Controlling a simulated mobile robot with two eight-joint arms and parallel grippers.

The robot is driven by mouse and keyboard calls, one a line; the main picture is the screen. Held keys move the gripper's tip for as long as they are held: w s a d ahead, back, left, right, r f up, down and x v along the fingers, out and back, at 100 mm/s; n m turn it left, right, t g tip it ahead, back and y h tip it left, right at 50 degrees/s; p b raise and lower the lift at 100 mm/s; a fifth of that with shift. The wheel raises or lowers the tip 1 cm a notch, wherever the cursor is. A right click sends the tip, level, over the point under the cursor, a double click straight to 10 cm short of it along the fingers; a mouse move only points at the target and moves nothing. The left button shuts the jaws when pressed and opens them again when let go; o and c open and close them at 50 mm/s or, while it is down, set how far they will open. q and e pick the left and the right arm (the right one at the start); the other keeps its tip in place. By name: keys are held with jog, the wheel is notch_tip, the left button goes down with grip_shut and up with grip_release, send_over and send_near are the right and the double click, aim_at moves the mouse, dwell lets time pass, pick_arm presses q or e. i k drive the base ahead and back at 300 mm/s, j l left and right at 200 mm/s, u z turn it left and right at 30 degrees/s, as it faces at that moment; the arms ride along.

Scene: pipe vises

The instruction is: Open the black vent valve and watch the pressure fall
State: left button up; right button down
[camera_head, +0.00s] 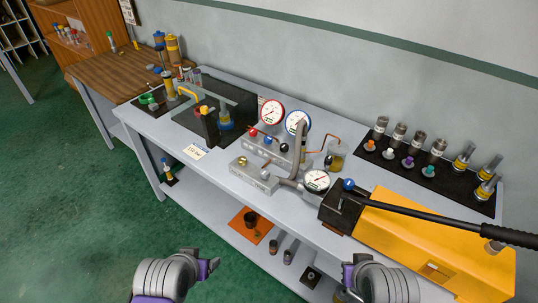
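A grey valve block (270,150) stands mid-bench with a red knob (252,132), a blue knob (268,140) and a black knob (284,147) in a row along it. A red-rimmed gauge (272,111) and a blue-rimmed gauge (297,122) rise behind the knobs. A third round gauge (316,181) sits nearer the front, beside the pump. The needle readings are too small to tell. My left gripper (210,268) and my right gripper (348,274) are low in front of the bench, away from the knobs. Neither visibly holds anything, and their finger openings are unclear.
A yellow pump (430,240) with a long black lever (450,215) fills the right front of the bench. A grey block with a brass fitting (254,176) stands before the valves. A black mat (460,190) with several cylinders lies behind right. A glass jar (337,157) stands right of the valves.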

aim_at(284, 147)
jog(key=i+l+u, duration=0.15)
jog(key=i+u, duration=0.15)
jog(key=i+l+u, duration=0.3)
jog(key=i, duration=0.2)
